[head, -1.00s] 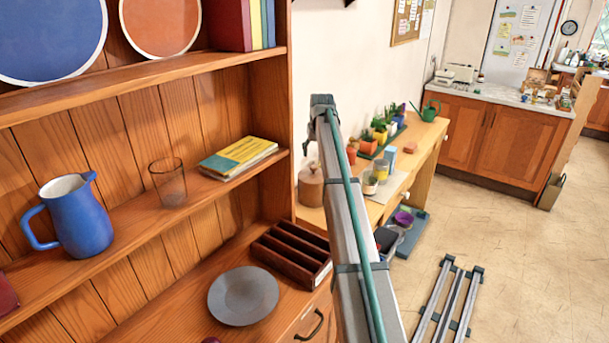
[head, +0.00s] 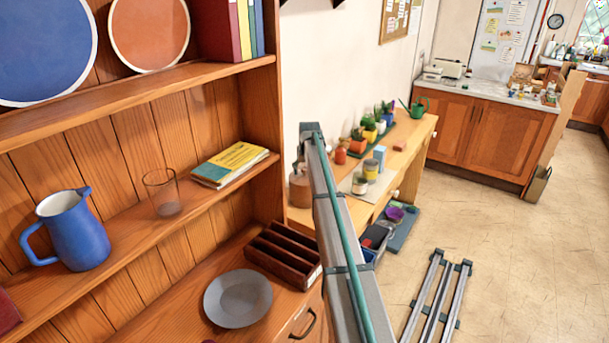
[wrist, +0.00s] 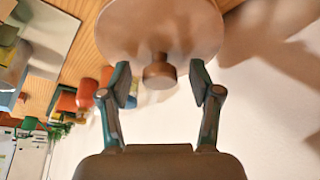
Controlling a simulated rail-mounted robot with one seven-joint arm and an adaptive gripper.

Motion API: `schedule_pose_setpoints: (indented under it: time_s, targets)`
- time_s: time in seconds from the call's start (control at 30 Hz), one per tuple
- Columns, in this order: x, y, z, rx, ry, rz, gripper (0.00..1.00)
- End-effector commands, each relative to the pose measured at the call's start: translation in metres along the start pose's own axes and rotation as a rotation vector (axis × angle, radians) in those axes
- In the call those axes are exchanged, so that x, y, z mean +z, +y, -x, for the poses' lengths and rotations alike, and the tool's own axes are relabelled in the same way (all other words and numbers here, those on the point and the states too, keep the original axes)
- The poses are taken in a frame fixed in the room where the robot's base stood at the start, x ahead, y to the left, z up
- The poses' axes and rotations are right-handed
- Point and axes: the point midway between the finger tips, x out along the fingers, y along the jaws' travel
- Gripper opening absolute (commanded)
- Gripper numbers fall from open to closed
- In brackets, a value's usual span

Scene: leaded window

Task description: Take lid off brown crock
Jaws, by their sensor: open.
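The brown crock (head: 300,188) stands at the near left end of the wooden bench, partly hidden behind my arm in the head view. My gripper (wrist: 161,84) is open, with one teal finger on each side of the knob. The fingers look apart from the knob. In the head view my gripper is small at the arm's far end above the crock, and its fingers are hard to make out.
The bench (head: 410,150) also holds potted plants, jars and a green watering can (head: 415,107). A wooden shelf unit (head: 270,95) stands close on the left, with a blue jug (head: 75,235) and a glass (head: 163,192). A plain wall runs behind the bench.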

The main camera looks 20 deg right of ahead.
Motion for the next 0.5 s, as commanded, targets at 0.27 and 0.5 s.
schedule_pose_setpoints:
  time_s: [0.27,0.5]
  targets:
    - [0.0005,-0.0001,-0.0019,0.000,0.000,0.000,0.55]
    - [0.0004,-0.0001,-0.0018,0.000,0.000,0.000,0.15]
